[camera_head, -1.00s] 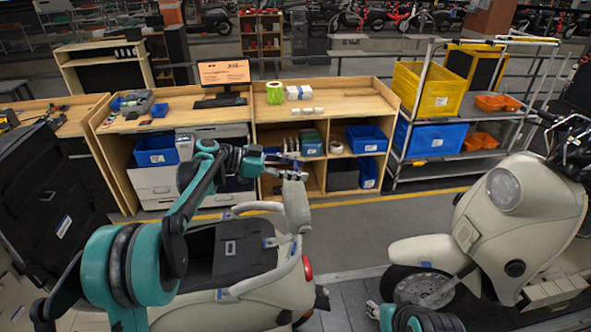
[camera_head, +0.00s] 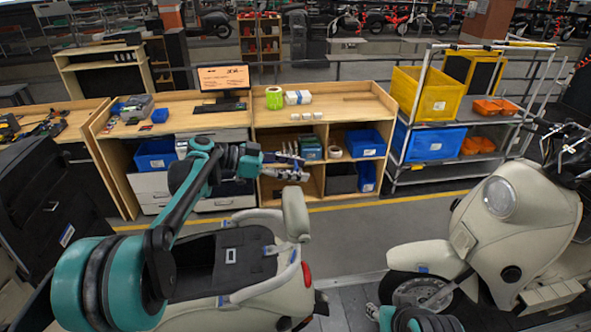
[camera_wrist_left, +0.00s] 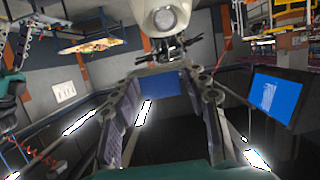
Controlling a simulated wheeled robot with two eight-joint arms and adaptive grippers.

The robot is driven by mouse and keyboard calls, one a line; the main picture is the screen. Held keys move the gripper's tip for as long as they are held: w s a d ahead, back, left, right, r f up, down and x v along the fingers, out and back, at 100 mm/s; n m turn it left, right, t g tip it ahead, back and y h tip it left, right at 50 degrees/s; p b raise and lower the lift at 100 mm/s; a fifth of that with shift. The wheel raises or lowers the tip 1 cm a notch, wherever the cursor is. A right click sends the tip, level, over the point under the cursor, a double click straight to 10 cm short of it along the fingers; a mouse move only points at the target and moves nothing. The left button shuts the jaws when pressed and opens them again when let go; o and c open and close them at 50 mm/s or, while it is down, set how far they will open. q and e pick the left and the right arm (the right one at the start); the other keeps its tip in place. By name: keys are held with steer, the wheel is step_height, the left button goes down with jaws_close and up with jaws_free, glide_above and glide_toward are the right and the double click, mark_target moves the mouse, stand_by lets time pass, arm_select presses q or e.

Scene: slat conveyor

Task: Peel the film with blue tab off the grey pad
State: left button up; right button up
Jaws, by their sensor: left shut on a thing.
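The grey pad (camera_head: 296,215) is the upright backrest at the rear of the cream scooter on the left. My left gripper (camera_head: 303,167) is just above the top edge of the pad, with its fingers pointing right. In the left wrist view a flat blue piece, which looks like the blue tab (camera_wrist_left: 160,86), sits between the fingertips, and the gripper is shut on it. The clear film itself cannot be made out, so I cannot tell how much of it touches the pad.
The scooter's dark seat (camera_head: 218,262) lies below my left arm. A second cream scooter (camera_head: 510,225) stands at the right. Behind are a wooden workbench (camera_head: 345,110) with blue bins and a cart (camera_head: 440,165) with yellow and blue crates. The floor between is clear.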

arm_select(q)
steer(key=shift+s+r, duration=0.3)
steer(key=shift+r, duration=0.25)
